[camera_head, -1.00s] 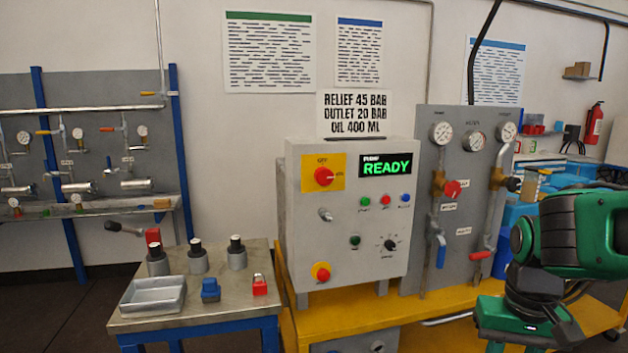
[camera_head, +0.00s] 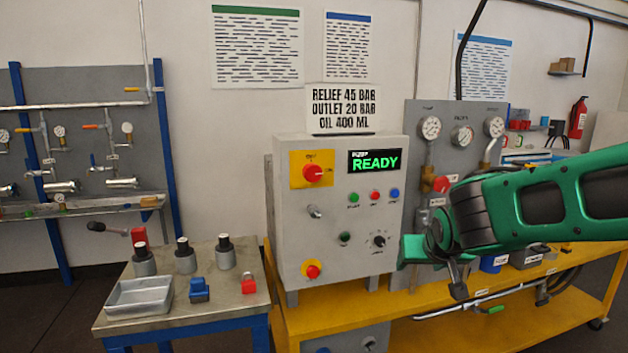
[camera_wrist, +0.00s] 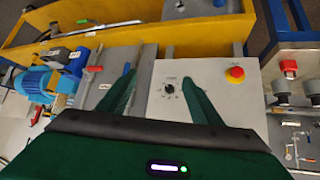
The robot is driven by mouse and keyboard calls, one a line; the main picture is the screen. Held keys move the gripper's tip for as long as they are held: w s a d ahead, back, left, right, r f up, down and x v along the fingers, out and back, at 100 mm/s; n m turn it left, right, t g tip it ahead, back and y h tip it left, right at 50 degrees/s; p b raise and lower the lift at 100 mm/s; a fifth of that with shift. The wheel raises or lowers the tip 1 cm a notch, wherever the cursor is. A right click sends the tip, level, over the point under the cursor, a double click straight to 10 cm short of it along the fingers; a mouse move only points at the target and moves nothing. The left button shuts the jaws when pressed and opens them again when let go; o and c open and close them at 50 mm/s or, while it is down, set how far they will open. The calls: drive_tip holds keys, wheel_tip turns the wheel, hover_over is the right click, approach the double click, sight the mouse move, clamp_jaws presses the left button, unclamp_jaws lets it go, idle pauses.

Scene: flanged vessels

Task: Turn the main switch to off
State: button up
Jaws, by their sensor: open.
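The main switch (camera_head: 313,173) is a red rotary knob on a yellow plate at the upper left of the grey control box (camera_head: 290,235). I cannot find it in the wrist view, where my gripper's body covers the lower part. My gripper (camera_head: 418,252) is in front of the box's right edge in the head view, well right of and below the switch. In the wrist view my gripper (camera_wrist: 157,80) has its two green fingers apart with nothing between them but the panel behind. The black dial (camera_wrist: 168,88) shows between the fingers.
A red button on yellow (camera_head: 312,270) sits low on the box, with small coloured buttons (camera_head: 374,196) and a READY display (camera_head: 375,161) above. A gauge panel (camera_head: 417,115) stands to the right. A steel table (camera_head: 180,310) holds a tray, padlock and cylinders at left.

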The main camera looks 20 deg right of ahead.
drive_tip(key=w+a+r+n+t+y, duration=0.1)
drive_tip(key=w+a+r+n+t, duration=0.1)
drive_tip(key=w+a+r+t, duration=0.6)
drive_tip(key=n+t+y, duration=0.2)
drive_tip(key=y, duration=0.1)
approach(314, 176)
drive_tip(key=w, duration=0.9)
drive_tip(key=shift+w+r, duration=0.15)
drive_tip(key=shift+w, duration=0.05)
drive_tip(key=c, duration=1.1)
